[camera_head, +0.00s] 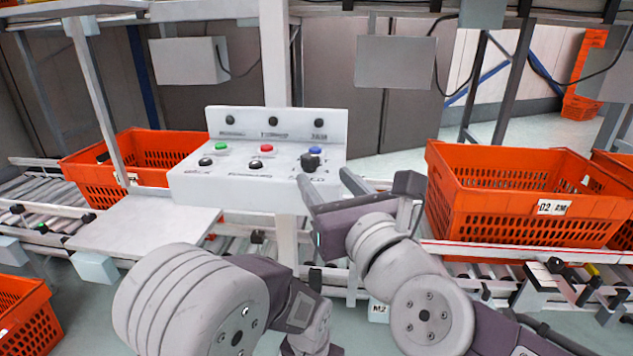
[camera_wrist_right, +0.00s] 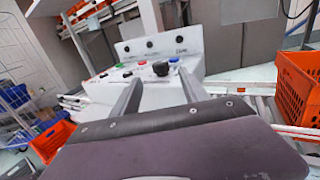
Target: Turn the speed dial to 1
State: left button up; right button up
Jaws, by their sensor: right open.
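The white control panel (camera_head: 230,190) stands in the middle of the head view. The speed dial, a black knob (camera_head: 310,161), sits at the right of its sloped top, in front of a blue button (camera_head: 315,150). The dial's pointer setting is too small to read. My right gripper (camera_head: 326,178) is open and empty, its two fingers pointing at the panel's right front, just short of the dial. In the right wrist view the dial (camera_wrist_right: 160,68) shows between the fingertips (camera_wrist_right: 160,77), not visibly touched. My left arm shows at the lower left; its gripper does not show.
The panel also carries a green button (camera_head: 221,146), a red button (camera_head: 266,148) and black knobs. An orange tote (camera_head: 500,210) stands close to the right of my right gripper. Another tote (camera_head: 90,183) is behind the panel's left. Roller conveyors run along both sides.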

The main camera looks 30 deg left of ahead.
aim_at(312, 163)
jog(key=x, duration=0.9)
jog(key=shift+w, duration=0.1)
